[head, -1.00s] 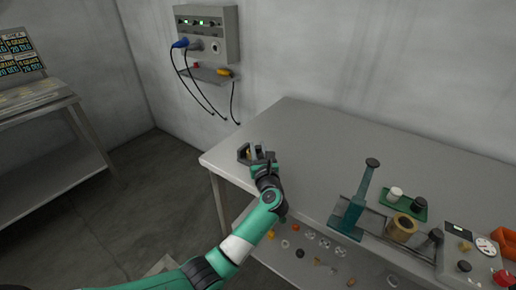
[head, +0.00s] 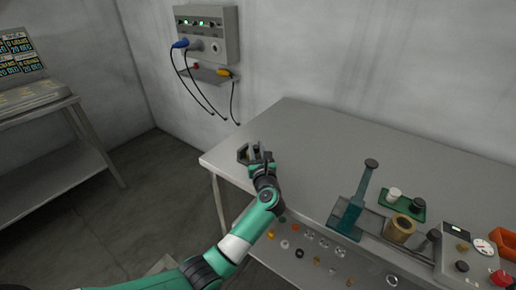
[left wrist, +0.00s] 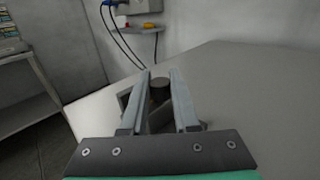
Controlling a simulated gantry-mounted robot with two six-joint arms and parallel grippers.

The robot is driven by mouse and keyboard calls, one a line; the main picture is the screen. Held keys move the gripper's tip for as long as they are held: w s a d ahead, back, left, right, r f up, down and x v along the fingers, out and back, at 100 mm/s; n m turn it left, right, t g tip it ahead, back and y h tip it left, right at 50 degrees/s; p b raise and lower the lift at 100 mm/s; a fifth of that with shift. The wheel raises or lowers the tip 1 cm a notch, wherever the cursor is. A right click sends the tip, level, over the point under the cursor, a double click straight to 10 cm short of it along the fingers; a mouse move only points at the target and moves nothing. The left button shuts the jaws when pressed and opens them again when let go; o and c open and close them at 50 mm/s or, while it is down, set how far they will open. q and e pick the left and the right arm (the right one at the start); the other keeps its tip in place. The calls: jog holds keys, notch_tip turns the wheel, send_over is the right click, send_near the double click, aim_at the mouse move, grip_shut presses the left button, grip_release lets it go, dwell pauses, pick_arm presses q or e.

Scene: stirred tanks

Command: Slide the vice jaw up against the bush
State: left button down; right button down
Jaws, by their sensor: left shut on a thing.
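The small grey vice (head: 243,153) sits near the left end of the bench, mostly behind my left gripper (head: 257,156). In the left wrist view, my left gripper (left wrist: 160,85) has its two fingers on either side of a grey block, the vice jaw (left wrist: 159,120), and is shut on it. A dark brownish round piece, seemingly the bush (left wrist: 160,87), stands just beyond the jaw between the fingertips. Whether jaw and bush touch cannot be told. My right gripper is out of view.
A wall panel (head: 208,33) with cables hangs behind. The bench middle (head: 330,150) is clear.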

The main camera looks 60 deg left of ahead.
pick_arm(q)
jog(key=shift+s+a, duration=0.3)
jog(key=shift+a, duration=0.25)
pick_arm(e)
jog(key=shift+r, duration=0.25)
pick_arm(q)
jog(key=c, duration=0.7)
grip_release()
jog(key=shift+o, duration=0.2)
jog(key=shift+d, duration=0.3)
jog(key=p+v, duration=0.3)
jog(key=v, duration=0.7)
jog(key=shift+r+p, duration=0.1)
jog(key=shift+p, duration=0.2)
jog(key=shift+s+d, duration=0.2)
jog(key=shift+d, duration=0.35)
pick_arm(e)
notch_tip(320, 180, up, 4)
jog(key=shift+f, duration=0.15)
